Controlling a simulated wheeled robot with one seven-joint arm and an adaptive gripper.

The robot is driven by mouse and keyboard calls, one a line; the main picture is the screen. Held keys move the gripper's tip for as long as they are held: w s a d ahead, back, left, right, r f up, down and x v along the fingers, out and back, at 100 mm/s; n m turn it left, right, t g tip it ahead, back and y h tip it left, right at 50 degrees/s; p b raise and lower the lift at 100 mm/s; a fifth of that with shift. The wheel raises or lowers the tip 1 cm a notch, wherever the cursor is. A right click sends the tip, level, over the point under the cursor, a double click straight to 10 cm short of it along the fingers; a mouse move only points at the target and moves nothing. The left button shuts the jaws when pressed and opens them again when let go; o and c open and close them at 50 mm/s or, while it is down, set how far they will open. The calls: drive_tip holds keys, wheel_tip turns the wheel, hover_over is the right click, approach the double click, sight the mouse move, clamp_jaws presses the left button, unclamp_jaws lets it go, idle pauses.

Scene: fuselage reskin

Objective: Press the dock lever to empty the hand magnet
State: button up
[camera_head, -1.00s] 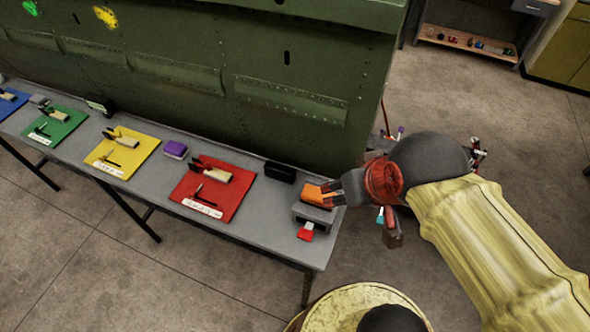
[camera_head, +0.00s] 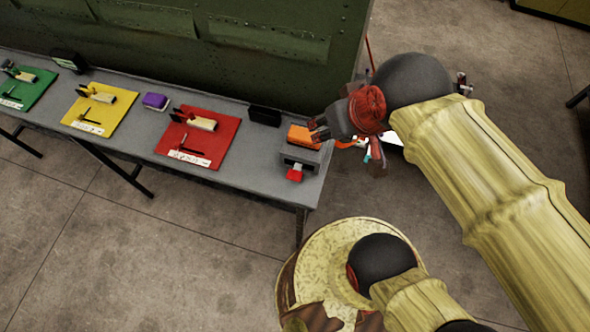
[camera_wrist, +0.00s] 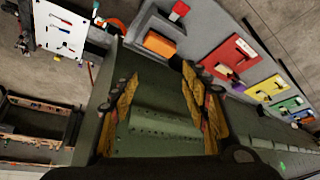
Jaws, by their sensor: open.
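The grey dock (camera_head: 304,158) sits at the right end of the bench, with its red lever (camera_head: 295,176) sticking out of the front. An orange block, apparently the hand magnet (camera_head: 303,135), rests at the back of the dock. In the wrist view the orange block (camera_wrist: 159,44), dock (camera_wrist: 150,24) and red lever (camera_wrist: 180,9) show near the top. My gripper (camera_head: 317,129) is at the right of the orange block, close to it in the picture. In the wrist view my gripper (camera_wrist: 158,74) has its fingers apart with nothing between them.
The grey bench (camera_head: 245,165) carries a red mat (camera_head: 218,148), a yellow mat (camera_head: 112,122) and a green mat (camera_head: 35,92) with tools. The green fuselage panel (camera_head: 290,75) rises behind.

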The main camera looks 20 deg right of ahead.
clamp_jaws()
idle(0.5)
idle(1.2)
